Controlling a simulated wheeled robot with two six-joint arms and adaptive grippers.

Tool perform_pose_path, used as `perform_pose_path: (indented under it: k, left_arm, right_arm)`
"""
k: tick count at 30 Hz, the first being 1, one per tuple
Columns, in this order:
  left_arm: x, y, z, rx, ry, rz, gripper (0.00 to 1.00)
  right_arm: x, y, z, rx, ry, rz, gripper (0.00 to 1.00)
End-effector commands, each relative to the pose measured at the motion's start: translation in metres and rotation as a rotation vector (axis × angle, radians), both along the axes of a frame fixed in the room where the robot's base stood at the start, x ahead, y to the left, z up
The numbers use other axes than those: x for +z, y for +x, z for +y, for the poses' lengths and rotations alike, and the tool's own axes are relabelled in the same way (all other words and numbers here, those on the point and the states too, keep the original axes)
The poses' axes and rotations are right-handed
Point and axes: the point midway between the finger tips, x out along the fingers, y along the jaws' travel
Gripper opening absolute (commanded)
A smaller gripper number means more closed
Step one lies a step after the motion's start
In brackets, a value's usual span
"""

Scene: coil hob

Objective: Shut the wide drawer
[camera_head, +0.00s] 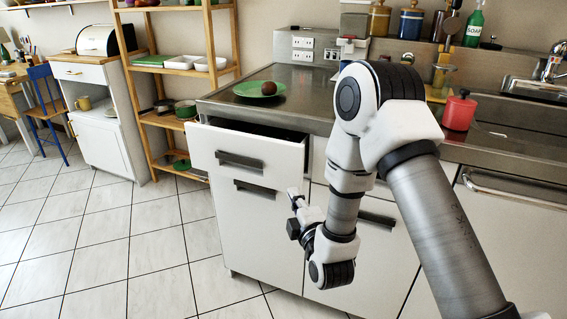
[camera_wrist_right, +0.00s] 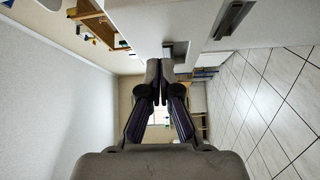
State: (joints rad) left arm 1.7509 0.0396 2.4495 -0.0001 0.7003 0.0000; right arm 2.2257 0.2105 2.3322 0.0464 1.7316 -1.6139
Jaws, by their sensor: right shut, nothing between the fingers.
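The wide drawer (camera_head: 270,155) is the white top drawer at the left end of the counter unit. It is pulled out, and a dark gap shows between its front and the worktop edge. A dark handle (camera_head: 240,161) is on its front. My right gripper (camera_head: 293,193) is shut and empty. In the head view it appears below the drawer's right end, in front of the cabinet; whether it touches anything is unclear. Its closed fingers also show in the wrist view (camera_wrist_right: 160,68). My left gripper is not in view.
A green plate (camera_head: 248,90) with a brown round item lies on the worktop above the drawer. A red pot (camera_head: 459,111) stands near the sink. A wooden shelf (camera_head: 150,110) stands left of the unit. The tiled floor (camera_head: 150,240) before the drawer is clear.

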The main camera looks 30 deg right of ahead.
Motion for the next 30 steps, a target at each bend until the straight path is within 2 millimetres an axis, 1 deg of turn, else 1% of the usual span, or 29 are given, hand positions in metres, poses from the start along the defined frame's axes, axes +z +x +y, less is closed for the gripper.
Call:
perform_pose_path:
  k: [1, 3, 5, 7, 11, 14, 21, 23, 24, 27, 30]
  left_arm:
    - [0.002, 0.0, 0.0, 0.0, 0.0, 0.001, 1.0]
    - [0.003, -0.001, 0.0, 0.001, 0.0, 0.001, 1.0]
    - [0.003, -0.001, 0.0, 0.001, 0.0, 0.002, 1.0]
    - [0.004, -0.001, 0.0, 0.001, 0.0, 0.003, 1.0]
    - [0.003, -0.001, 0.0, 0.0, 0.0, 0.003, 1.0]
    - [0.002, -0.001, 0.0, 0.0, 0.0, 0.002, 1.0]
    - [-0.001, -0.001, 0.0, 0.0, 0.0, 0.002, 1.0]
    - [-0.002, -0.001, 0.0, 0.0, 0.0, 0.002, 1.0]
    - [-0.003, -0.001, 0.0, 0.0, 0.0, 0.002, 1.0]
    - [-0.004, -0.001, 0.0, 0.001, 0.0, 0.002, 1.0]
    - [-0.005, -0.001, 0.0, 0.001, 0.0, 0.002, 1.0]
  right_arm:
    - [-0.004, -0.003, 0.017, 0.034, -0.031, 0.029, 0.0]
    - [-0.007, -0.004, 0.033, 0.071, -0.057, 0.044, 0.0]
    - [-0.008, -0.003, 0.041, 0.089, -0.07, 0.047, 0.0]
    - [-0.01, 0.0, 0.043, 0.096, -0.074, 0.05, 0.0]
    - [-0.01, 0.014, 0.04, 0.094, -0.073, 0.048, 0.0]
    - [-0.01, 0.033, 0.038, 0.094, -0.072, 0.047, 0.0]
    - [-0.011, 0.086, 0.031, 0.094, -0.072, 0.046, 0.0]
    - [-0.011, 0.099, 0.03, 0.095, -0.072, 0.047, 0.0]
    - [-0.011, 0.103, 0.022, 0.091, -0.069, 0.048, 0.0]
    - [-0.011, 0.113, 0.009, 0.091, -0.069, 0.049, 0.0]
    - [-0.011, 0.119, 0.001, 0.093, -0.07, 0.05, 0.0]
